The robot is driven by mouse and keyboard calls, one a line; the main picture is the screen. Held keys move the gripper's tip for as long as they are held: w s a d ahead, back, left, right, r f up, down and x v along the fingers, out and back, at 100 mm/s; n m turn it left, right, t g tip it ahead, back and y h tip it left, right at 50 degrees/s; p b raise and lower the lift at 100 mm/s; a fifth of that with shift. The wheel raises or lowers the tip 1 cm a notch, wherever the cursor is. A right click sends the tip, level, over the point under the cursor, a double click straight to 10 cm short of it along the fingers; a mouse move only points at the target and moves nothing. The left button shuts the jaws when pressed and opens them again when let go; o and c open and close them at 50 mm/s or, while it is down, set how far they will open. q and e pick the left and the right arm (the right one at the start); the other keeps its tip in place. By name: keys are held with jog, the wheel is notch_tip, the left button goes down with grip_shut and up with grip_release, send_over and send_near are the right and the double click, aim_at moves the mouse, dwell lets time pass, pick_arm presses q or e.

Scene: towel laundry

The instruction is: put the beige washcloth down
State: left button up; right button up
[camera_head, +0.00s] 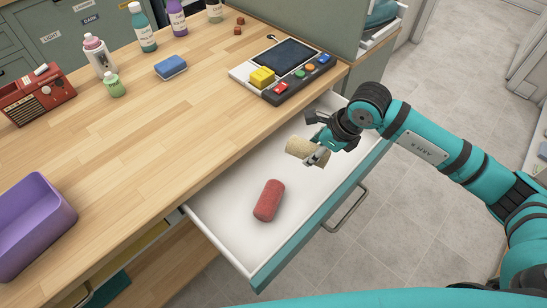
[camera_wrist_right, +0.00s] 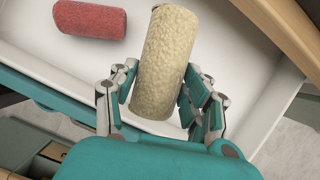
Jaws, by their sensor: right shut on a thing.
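The beige washcloth (camera_head: 301,147) is a rolled cylinder held over the open drawer (camera_head: 228,210) in the head view. My right gripper (camera_head: 318,150) is shut on it. In the right wrist view the beige washcloth (camera_wrist_right: 165,62) sits between the two fingers of my right gripper (camera_wrist_right: 160,100), with the white drawer floor beyond it. I cannot tell how high it is above the drawer floor. A rolled red washcloth (camera_head: 268,200) lies in the drawer; it also shows in the right wrist view (camera_wrist_right: 90,19). My left gripper is not in view.
The wooden counter (camera_head: 150,150) lies left of the drawer. It bears a purple bin (camera_head: 35,225), a red radio (camera_head: 38,95), several bottles, a blue sponge (camera_head: 171,67) and a control panel (camera_head: 283,70). The drawer floor around the red roll is clear.

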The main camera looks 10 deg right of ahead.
jog(key=shift+w+f+m+t, duration=0.1)
jog(key=shift+w+m+t, duration=0.2)
jog(key=shift+w+m, duration=0.7)
jog(key=shift+s+f+m+h, duration=0.15)
jog(key=shift+f+m+h, duration=0.2)
jog(key=shift+m, duration=0.15)
jog(key=p, duration=0.1)
send_over(304, 172)
jog(key=s, duration=0.1)
jog(key=f, duration=0.3)
jog(key=d+f, duration=0.1)
jog(key=f, duration=0.1)
jog(key=shift+s+f, duration=0.2)
jog(key=shift+f, duration=0.15)
notch_tip(304, 172, down, 3)
jog(key=shift+a+p, duration=0.1)
jog(key=shift+p, duration=0.35)
jog(key=shift+f, duration=0.3)
jog(key=shift+f, duration=0.1)
jog(key=o, duration=1.2)
